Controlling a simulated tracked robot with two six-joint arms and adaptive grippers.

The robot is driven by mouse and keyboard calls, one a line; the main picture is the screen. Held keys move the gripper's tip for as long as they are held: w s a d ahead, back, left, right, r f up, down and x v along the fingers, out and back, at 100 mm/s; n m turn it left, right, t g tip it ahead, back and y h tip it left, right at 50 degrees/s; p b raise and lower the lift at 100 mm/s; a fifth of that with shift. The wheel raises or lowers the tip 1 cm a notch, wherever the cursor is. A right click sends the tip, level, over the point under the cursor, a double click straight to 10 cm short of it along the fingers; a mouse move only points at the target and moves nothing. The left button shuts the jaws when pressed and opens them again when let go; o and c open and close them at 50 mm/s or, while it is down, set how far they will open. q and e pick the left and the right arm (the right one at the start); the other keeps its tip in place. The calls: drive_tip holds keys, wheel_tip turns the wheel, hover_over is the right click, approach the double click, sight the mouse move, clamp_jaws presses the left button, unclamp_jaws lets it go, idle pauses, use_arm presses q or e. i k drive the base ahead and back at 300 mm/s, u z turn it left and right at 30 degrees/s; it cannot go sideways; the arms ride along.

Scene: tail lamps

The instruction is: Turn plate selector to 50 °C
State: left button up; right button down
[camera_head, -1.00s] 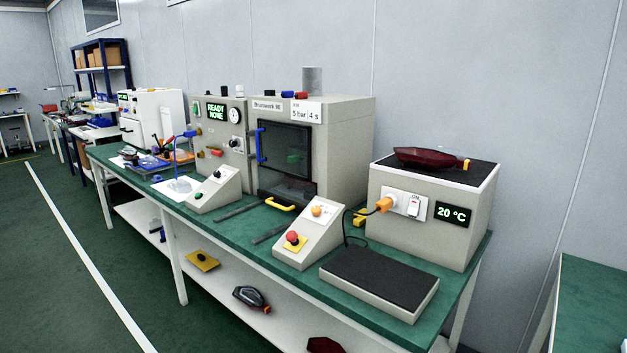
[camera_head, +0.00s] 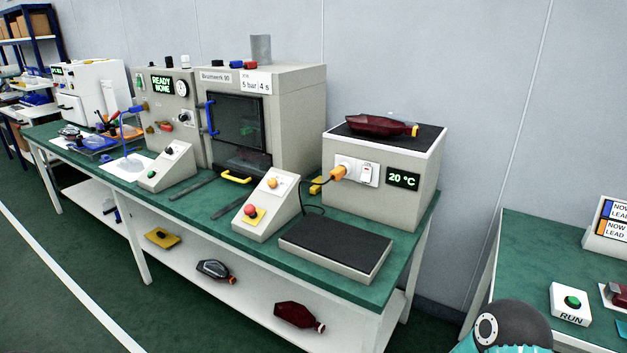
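A grey box on the green bench has a dark top plate (camera_head: 418,138) and a display (camera_head: 403,180) reading 20 °C. A dark red lamp (camera_head: 381,125) with an orange end lies on that top plate. Left of the display is a white panel with an orange plug-like part (camera_head: 338,173) and a white switch (camera_head: 367,174). I cannot tell which part is the plate selector. A sloped box (camera_head: 283,207) nearby carries an orange knob (camera_head: 272,183) and a red button on yellow. Neither gripper is in view; only a teal and black part of my arm shows at the bottom right.
A flat dark pad (camera_head: 337,246) lies in front of the grey box, with a cable behind it. A large chamber machine (camera_head: 290,110) stands to the left. Lamps lie on the lower shelf (camera_head: 255,290). Another green table (camera_head: 540,250) with a RUN button (camera_head: 572,302) stands right.

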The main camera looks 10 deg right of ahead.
sight(272, 182)
drive_tip(key=z, duration=0.05)
drive_tip(key=k, duration=1.25)
drive_tip(key=u, duration=0.6)
drive_tip(key=i, duration=2.85)
drive_tip(key=z, duration=0.7)
drive_tip(key=k, duration=0.75)
drive_tip(key=z, duration=0.15)
